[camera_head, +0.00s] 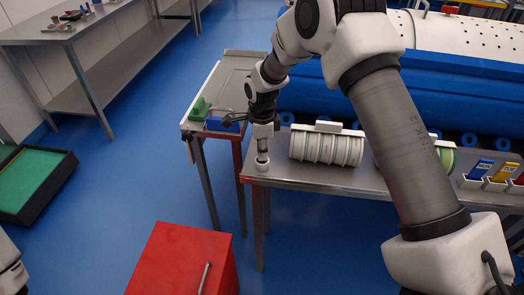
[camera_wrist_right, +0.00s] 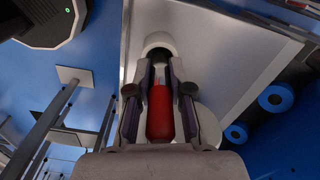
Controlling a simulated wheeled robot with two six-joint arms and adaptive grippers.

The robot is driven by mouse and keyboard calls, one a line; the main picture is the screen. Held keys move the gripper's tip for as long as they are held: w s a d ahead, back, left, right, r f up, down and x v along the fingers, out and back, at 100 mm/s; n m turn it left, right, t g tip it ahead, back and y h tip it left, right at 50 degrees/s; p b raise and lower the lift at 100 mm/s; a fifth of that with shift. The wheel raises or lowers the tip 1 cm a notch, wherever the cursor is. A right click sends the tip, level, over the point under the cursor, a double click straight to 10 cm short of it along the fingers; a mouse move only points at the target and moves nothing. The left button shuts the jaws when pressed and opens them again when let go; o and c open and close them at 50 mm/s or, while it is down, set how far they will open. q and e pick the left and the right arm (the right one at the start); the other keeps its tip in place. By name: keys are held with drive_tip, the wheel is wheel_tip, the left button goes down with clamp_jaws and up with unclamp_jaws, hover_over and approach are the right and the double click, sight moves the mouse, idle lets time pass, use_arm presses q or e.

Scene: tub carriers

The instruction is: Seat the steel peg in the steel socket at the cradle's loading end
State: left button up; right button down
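My right gripper (camera_head: 262,150) points down over the left front corner of the steel table. In the right wrist view its two fingers (camera_wrist_right: 160,85) close around a red, round-sided piece (camera_wrist_right: 160,112) with a pale grey part beyond it. This looks like the peg, but its lower end is hidden. A whitish round piece (camera_head: 262,167) sits right below the fingertips at the table corner. It shows beyond the fingertips in the wrist view (camera_wrist_right: 158,42); it may be the socket. I cannot tell whether peg and socket touch. My left gripper is not in view.
A blue machine with rollers (camera_head: 310,95) runs behind. A side table (camera_head: 232,72) holds green and blue blocks (camera_head: 200,109). A red cabinet (camera_head: 180,262) stands in front.

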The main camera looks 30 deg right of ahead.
drive_tip(key=shift+r, duration=0.45)
drive_tip(key=s+a+r+b, duration=0.3)
drive_tip(key=s+a+r, duration=0.1)
drive_tip(key=s+a, duration=0.75)
drive_tip(key=w+d+f+n, duration=0.2)
drive_tip(key=f+n, duration=0.9)
drive_tip(key=n, duration=1.1)
drive_tip(key=shift+w+d, duration=0.15)
drive_tip(key=shift+w, duration=0.45)
